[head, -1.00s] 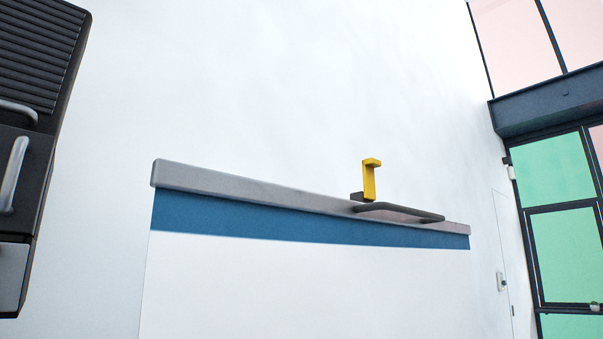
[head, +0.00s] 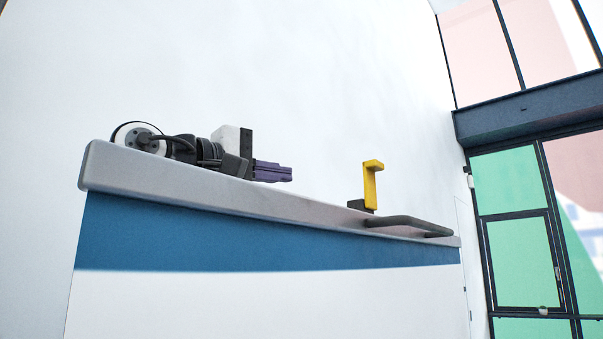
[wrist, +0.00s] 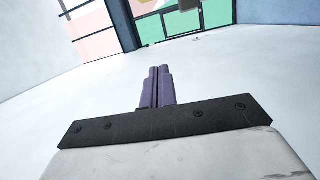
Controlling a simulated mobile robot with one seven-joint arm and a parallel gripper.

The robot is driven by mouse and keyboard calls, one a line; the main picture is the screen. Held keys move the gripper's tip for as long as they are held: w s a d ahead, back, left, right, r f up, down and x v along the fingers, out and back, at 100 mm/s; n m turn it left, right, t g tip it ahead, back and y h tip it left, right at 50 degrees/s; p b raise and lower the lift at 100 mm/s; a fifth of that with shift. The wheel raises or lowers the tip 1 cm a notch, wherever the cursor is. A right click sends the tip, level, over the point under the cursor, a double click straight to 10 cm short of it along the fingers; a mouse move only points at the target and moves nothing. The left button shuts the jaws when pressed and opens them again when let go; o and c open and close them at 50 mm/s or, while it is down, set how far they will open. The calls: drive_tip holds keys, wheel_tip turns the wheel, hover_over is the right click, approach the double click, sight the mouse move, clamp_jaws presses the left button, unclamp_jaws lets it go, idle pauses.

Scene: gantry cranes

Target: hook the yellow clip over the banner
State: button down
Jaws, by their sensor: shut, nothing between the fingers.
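The yellow clip (head: 372,186) stands upright on the right part of a grey ledge, its short top arm pointing right, with a small dark block at its foot. It does not show clearly in the wrist view. No separate banner can be made out; a blue band over a white panel (head: 190,235) hangs below the ledge, and I cannot tell whether this is the banner. My gripper (head: 288,174), with purple fingers, is above the left half of the ledge, left of and apart from the clip. Its fingers are shut and empty, also in the wrist view (wrist: 158,72).
The grey ledge (head: 200,195) slopes down to the right in the picture and hides what lies behind it. A dark bar (head: 410,225) sits along it beside the clip's foot. A white wall stands behind, with dark-framed windows (head: 515,265) at right.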

sight(375, 185)
drive_tip(key=shift+s+d+r+g, duration=0.15)
drive_tip(key=shift+s+g, duration=0.15)
drive_tip(key=shift+s, duration=0.1)
drive_tip(key=shift+s+d+r+g, duration=0.15)
drive_tip(key=shift+s+g, duration=0.15)
drive_tip(key=shift+s, duration=0.1)
drive_tip(key=w+d+p, duration=0.2)
drive_tip(key=d+p, duration=0.1)
drive_tip(key=d, duration=0.8)
drive_tip(key=shift+w+d+p, duration=0.2)
drive_tip(key=shift+w+p, duration=0.1)
drive_tip(key=shift+p, duration=0.1)
drive_tip(key=shift+d, duration=0.2)
drive_tip(key=shift+s, duration=0.1)
